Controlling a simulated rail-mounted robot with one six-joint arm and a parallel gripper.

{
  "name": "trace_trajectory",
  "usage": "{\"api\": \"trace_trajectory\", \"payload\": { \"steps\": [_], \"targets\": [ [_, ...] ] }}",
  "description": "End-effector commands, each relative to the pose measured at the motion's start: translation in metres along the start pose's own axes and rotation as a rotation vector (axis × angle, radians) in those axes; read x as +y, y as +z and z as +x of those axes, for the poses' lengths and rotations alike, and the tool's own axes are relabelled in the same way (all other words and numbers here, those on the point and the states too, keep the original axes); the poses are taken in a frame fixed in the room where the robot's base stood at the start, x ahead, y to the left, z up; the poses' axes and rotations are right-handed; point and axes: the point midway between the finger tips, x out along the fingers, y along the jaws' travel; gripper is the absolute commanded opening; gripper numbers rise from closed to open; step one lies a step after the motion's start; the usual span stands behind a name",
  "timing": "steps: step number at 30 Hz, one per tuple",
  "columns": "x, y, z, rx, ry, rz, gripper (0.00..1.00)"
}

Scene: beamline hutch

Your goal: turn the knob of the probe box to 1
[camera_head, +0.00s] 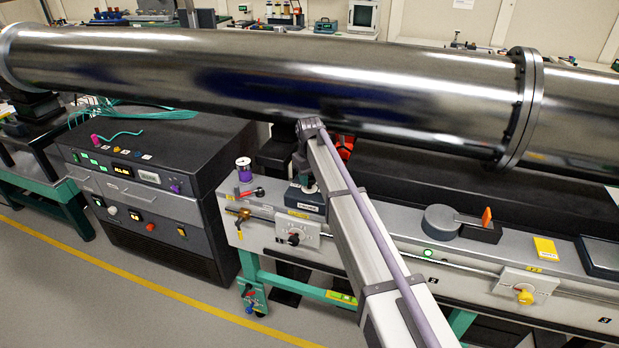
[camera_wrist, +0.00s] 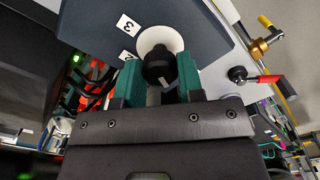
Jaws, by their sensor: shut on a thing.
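The probe box (camera_wrist: 90,25) fills the upper part of the wrist view as a dark blue-grey panel. Its black knob (camera_wrist: 158,62) sits on a round white disc (camera_wrist: 150,38). A pale mark shows on the knob's lower side, toward the gripper. Labels 3 (camera_wrist: 127,24) and 2 (camera_wrist: 127,55) are left of the disc; no label 1 is visible. My gripper (camera_wrist: 160,76) has its green fingers on both sides of the knob and is shut on it. In the head view the probe box (camera_head: 306,208) stands on the grey bench, partly behind my arm.
A large steel pipe (camera_head: 250,80) runs above the bench, close over my arm. A purple spool (camera_head: 243,170) and a red-handled valve lever (camera_wrist: 268,78) are near the box. A round grey part (camera_head: 440,222) sits farther right on the bench.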

Motion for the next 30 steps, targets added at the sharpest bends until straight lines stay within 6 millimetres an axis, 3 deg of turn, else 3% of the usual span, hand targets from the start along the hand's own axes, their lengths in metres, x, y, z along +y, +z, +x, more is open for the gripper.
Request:
{"api": "trace_trajectory", "payload": {
  "steps": [15,30],
  "targets": [
    [-0.0003,0.0003,0.0002,0.000,0.000,0.449,0.11],
    [-0.0003,0.0005,0.0003,0.000,0.000,0.628,0.11]
  ]
}}
